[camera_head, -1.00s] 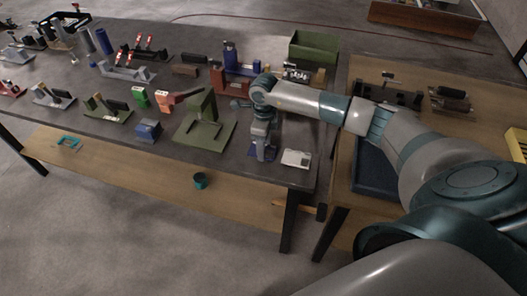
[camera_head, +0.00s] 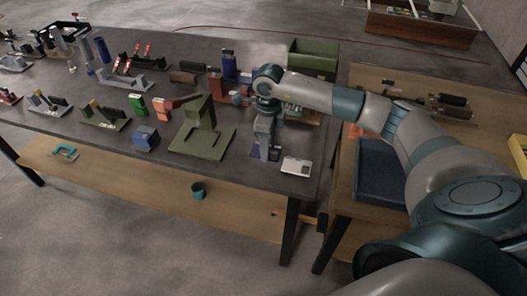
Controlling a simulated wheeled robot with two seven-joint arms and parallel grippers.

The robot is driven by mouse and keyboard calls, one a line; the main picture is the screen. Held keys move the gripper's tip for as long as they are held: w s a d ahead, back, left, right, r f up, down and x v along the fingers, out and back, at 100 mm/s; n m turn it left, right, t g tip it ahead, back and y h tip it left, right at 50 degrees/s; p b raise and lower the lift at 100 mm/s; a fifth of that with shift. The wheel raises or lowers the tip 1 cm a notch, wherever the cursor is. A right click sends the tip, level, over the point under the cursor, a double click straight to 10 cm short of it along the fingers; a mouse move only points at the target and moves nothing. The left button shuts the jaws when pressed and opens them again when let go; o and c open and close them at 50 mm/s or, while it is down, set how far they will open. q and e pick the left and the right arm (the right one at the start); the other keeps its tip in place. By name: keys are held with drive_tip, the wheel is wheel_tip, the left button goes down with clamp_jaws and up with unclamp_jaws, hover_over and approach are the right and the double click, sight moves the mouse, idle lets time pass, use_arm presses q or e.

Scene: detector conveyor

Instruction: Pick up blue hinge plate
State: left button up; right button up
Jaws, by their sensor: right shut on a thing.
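My right gripper (camera_head: 265,151) points down over the front right part of the dark table (camera_head: 235,181). It is shut on the blue hinge plate (camera_head: 256,154), a small dark blue piece that shows beside and below the fingers. The fingers hide much of the plate, and I cannot tell whether it is clear of the tabletop. My left gripper does not show.
A white boxy piece (camera_head: 297,165) lies just right of the gripper. A green stand (camera_head: 203,139) is close on its left, with a blue block (camera_head: 145,139) farther left. A green bin (camera_head: 313,59) is behind. A blue tray (camera_head: 381,171) lies on the wooden table at right.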

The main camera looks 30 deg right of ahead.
drive_tip(key=s+d+r+b, duration=0.1)
drive_tip(key=s+r+b, duration=0.2)
drive_tip(key=s, duration=0.6)
wheel_tip(320, 180, up, 3)
drive_tip(key=shift+s+f, duration=0.1)
drive_tip(key=shift+s, duration=0.15)
idle(0.3)
drive_tip(key=s+a+r+n, duration=0.1)
drive_tip(key=a+n, duration=0.7)
drive_tip(key=n, duration=0.6)
drive_tip(key=s+a+r+n, duration=0.1)
drive_tip(key=a+r+n, duration=0.1)
drive_tip(key=a+n, duration=0.7)
drive_tip(key=n, duration=0.4)
drive_tip(key=shift+s+a+n, duration=0.25)
drive_tip(key=shift+s+n, duration=0.1)
drive_tip(key=shift+n, duration=0.05)
drive_tip(key=shift+s+d, duration=0.1)
drive_tip(key=shift+d, duration=0.05)
